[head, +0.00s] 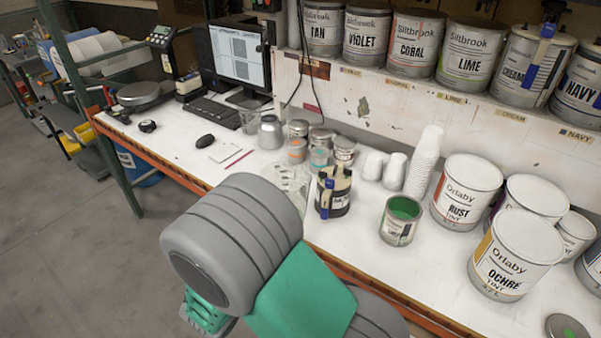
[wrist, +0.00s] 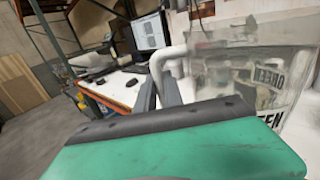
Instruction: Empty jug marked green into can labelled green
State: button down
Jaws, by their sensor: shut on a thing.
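A clear jug (head: 290,184) stands out just beyond my forearm in the head view, partly hidden by it. In the wrist view the jug (wrist: 245,70) fills the right side, looks roughly upright and bears GREEN lettering. My gripper (wrist: 158,92) is shut on the jug's pale handle (wrist: 166,62); the forearm hides the gripper in the head view. An open can (head: 400,222) with a green inside stands on the bench, right of the jug and apart from it. Its label is too small to read. I cannot tell how much the jug holds.
A dark container with a blue clip (head: 333,192) stands between jug and can. White cups (head: 424,160), small tins (head: 320,140) and a grey metal pot (head: 270,132) are behind. Large RUST (head: 466,190) and OCHRE (head: 514,255) tins stand right. The bench front by the can is clear.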

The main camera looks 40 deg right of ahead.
jog(key=w+a+n+t+y, duration=0.1)
jog(key=w+a+n+y, duration=0.1)
jog(key=a, duration=0.5)
jog(key=w+a+n+t+y, duration=0.1)
jog(key=w+a+y, duration=0.1)
jog(key=a, duration=0.6)
jog(key=shift+a+f+n+t+y, duration=0.25)
jog(key=shift+f+n+t+y, duration=0.15)
jog(key=shift+y, duration=0.2)
jog(key=shift+w, duration=0.1)
